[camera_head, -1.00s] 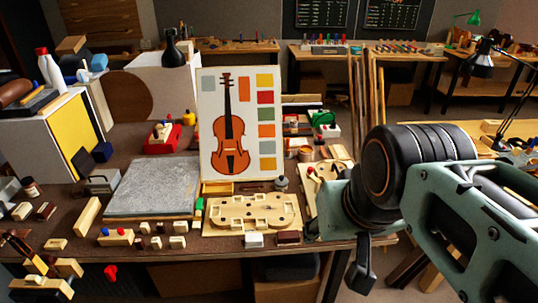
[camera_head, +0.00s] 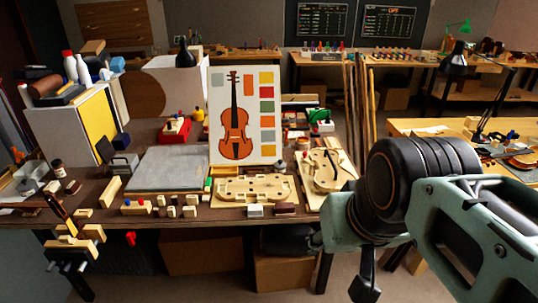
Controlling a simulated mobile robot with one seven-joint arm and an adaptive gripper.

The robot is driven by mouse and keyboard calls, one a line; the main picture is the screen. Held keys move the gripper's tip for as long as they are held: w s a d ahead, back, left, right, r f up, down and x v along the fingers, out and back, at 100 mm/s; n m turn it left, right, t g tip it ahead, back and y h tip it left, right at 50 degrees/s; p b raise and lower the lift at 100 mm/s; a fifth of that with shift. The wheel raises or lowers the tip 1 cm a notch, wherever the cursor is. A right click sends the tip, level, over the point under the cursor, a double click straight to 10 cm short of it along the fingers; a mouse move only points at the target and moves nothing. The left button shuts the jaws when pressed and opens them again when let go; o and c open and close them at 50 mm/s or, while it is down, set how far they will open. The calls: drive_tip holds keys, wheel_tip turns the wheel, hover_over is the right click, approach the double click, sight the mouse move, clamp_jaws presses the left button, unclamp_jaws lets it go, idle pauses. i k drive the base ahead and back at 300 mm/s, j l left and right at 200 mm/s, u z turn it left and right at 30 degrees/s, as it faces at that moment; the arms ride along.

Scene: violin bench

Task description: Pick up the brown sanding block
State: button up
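A small dark reddish-brown block (camera_head: 286,209), which looks like the brown sanding block, lies at the front edge of the workbench (camera_head: 190,217). It sits just right of a white block (camera_head: 255,211) and in front of the pale violin body (camera_head: 245,189). My arm fills the right side of the view, to the right of the brown block and apart from it. A dark finger-like part, seemingly of my gripper (camera_head: 364,287), hangs below the arm. Whether the gripper is open or shut does not show.
A violin picture board (camera_head: 216,130) stands behind the pale body. A second violin body (camera_head: 325,171) lies to the right, near my arm. A grey slab (camera_head: 168,168) and several small pale blocks lie left. Another brown block (camera_head: 73,187) lies at far left.

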sight(287, 207)
drive_tip(key=k, duration=0.5)
drive_tip(key=i+z, duration=0.3)
drive_tip(key=i, duration=1.15)
drive_tip(key=i+l, duration=0.05)
